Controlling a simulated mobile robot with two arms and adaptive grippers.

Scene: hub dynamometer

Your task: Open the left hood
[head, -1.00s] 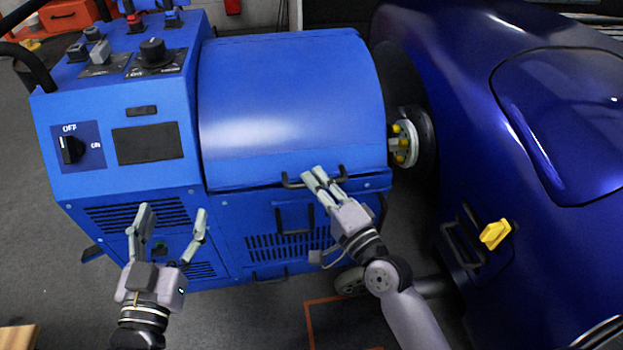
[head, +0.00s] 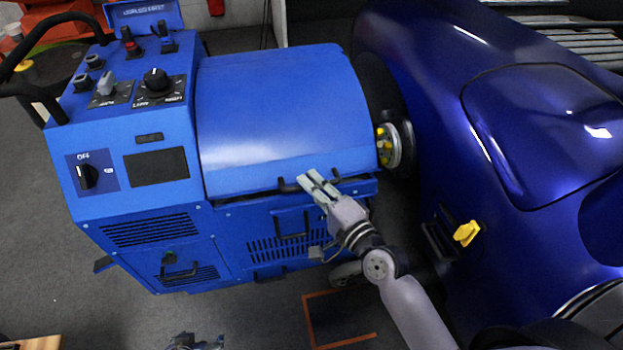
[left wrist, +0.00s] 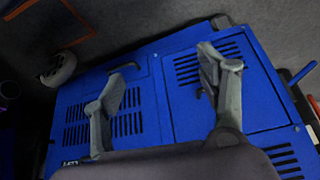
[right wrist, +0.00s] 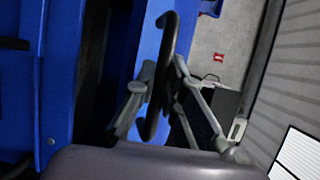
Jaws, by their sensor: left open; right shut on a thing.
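The hood is a curved blue cover (head: 285,115) on the blue machine beside the car. A dark gap shows along its lower front edge. A black bar handle (right wrist: 165,75) is on that edge. My right gripper (head: 318,182) is shut on the handle, which passes between its fingers in the right wrist view (right wrist: 158,100). My left gripper (head: 195,343) is mostly cut off at the bottom of the head view. In the left wrist view it (left wrist: 165,85) is open and empty, with the machine's vented lower front beyond it.
The dark blue car (head: 520,130) stands close on the right, with a yellow piece (head: 467,233) on its side. The machine's control panel (head: 130,130) with knobs is left of the hood. Bare grey floor (head: 250,310) lies in front.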

